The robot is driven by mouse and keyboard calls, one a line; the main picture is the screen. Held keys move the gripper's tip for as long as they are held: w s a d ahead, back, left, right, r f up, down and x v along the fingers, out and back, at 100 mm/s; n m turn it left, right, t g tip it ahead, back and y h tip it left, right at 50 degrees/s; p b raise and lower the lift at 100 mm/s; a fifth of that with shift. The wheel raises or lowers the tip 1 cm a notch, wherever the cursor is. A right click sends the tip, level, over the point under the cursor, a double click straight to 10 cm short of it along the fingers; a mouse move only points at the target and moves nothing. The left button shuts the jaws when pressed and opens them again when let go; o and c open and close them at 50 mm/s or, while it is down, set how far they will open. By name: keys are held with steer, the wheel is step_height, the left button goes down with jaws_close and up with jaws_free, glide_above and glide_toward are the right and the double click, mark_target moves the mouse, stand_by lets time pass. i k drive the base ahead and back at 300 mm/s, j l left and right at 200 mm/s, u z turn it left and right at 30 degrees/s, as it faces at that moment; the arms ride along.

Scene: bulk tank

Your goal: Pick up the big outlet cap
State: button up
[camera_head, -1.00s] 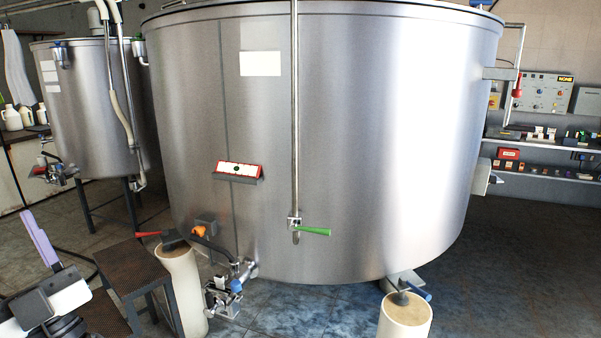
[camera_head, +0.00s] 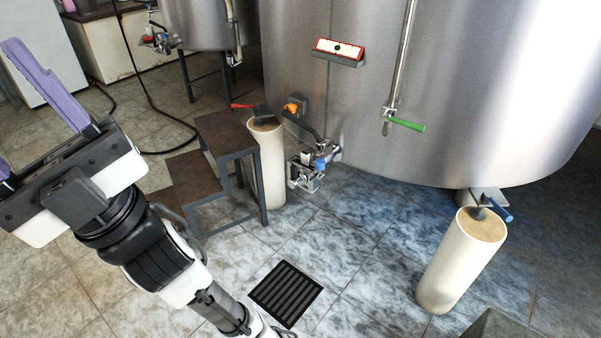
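My gripper (camera_head: 20,118) is at the left edge of the view, high over the floor and well apart from the big tank's outlet. Its purple fingers stand wide apart with nothing seen between them; one finger is partly cut off by the frame edge. The outlet fitting (camera_head: 304,176) sits low on the front of the big tank (camera_head: 470,100), a metal valve assembly with a blue part (camera_head: 322,162) on it. This blue part may be the big outlet cap, but it is too small to tell.
A dark step stool (camera_head: 232,135) stands left of the outlet, beside a cream cylindrical leg (camera_head: 270,175). Another cream leg (camera_head: 460,265) is at the right. A floor drain grate (camera_head: 285,292) lies in front. A smaller tank (camera_head: 200,22) is behind left. Tiled floor before the outlet is clear.

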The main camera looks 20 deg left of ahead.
mark_target(299, 173)
steer(key=i+u, duration=0.15)
steer(key=u, duration=0.2)
steer(key=i+j+u, duration=0.1)
steer(key=u, duration=0.25)
steer(key=i+u, duration=0.2)
steer(key=u, duration=0.15)
